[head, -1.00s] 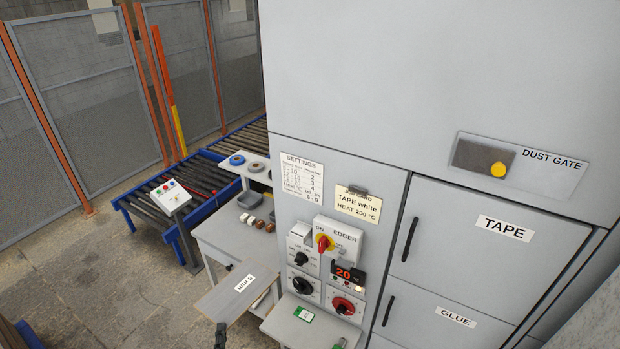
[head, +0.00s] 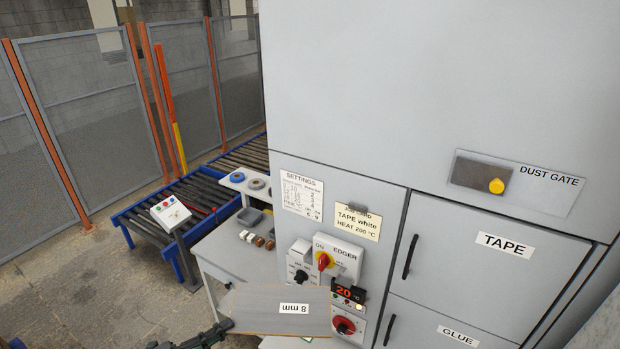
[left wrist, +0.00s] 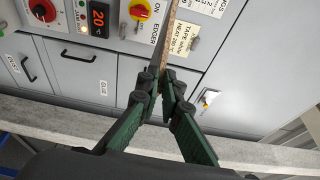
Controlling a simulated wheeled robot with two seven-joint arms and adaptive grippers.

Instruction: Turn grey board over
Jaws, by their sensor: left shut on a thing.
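The grey board (head: 258,306) is at the bottom of the head view, in front of the edger's control panel, with a white "8 mm" label that reads upside down. My left gripper (head: 222,328) is at its lower left corner, shut on it. In the left wrist view the board (left wrist: 171,35) shows edge-on as a thin strip between the fingertips of my left gripper (left wrist: 166,90). The board hides part of the edger's lower controls in the head view. My right gripper is in neither view.
The edger cabinet (head: 430,80) fills the right, with a red and yellow switch (head: 323,261) and a "20" display close to the board. A grey side table (head: 225,250) with small blocks and tape rolls stands behind. A roller conveyor (head: 150,225) and mesh fence (head: 75,120) are at left.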

